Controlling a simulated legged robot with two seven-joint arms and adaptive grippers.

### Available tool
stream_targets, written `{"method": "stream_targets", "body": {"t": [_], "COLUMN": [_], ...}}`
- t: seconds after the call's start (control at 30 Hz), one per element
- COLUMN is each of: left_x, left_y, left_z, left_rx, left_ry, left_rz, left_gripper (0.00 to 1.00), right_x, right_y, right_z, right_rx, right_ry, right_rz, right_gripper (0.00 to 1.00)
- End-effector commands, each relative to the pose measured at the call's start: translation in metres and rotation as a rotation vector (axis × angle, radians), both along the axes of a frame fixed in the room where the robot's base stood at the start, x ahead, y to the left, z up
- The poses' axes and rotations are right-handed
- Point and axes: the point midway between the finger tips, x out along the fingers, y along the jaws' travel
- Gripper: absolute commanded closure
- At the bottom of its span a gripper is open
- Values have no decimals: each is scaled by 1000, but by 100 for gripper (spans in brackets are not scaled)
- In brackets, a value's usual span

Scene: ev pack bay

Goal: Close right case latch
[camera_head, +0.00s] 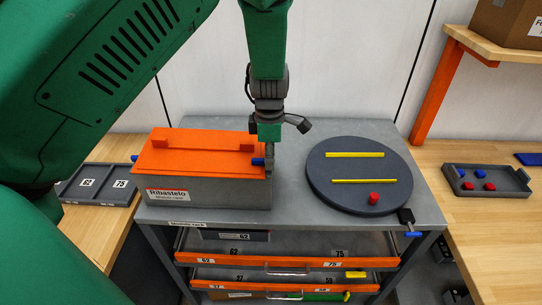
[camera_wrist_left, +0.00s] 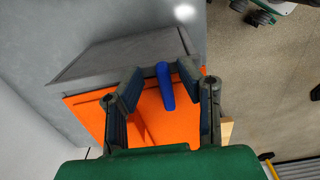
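The case (camera_head: 205,193) is a grey box with an orange lid (camera_head: 190,155), and the lid lies flat on it. The blue right latch (camera_head: 258,161) sticks out at the case's right end. Another blue latch (camera_head: 134,158) shows at the left end. My left gripper (camera_head: 268,165) is at the right end, pointing down beside the right latch. In the left wrist view its fingers (camera_wrist_left: 160,78) are apart, with the blue latch (camera_wrist_left: 166,90) between them in the picture, nearer the right finger. Whether a finger touches it, I cannot tell. My right gripper is not in view.
The case stands on a grey cabinet top (camera_head: 290,195). A dark round turntable (camera_head: 350,198) with yellow bars and a red knob is to the right. An orange drawer (camera_head: 270,262) is below. Trays lie on wooden benches at left (camera_head: 112,201) and right (camera_head: 490,192).

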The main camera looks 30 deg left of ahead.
Motion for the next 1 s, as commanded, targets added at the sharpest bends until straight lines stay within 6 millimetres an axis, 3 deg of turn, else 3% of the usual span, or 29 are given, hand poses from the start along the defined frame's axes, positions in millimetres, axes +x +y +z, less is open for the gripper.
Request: {"method": "stream_targets", "body": {"t": [0.17, 0.6, 0.8, 1.0], "left_x": [1, 3, 3, 3], "left_y": [0, 0, 0, 0], "left_z": [15, 101, 117, 119], "left_rx": [1, 1, 1, 1], "left_ry": [-2, -3, 0, 0], "left_rz": [-2, -1, 0, 0], "left_gripper": [68, 68, 68, 68], "right_x": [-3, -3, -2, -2], "right_y": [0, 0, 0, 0], "right_z": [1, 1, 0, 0], "right_rx": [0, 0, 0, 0], "right_ry": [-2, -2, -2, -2], "right_rz": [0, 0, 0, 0], "right_gripper": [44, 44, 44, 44]}}
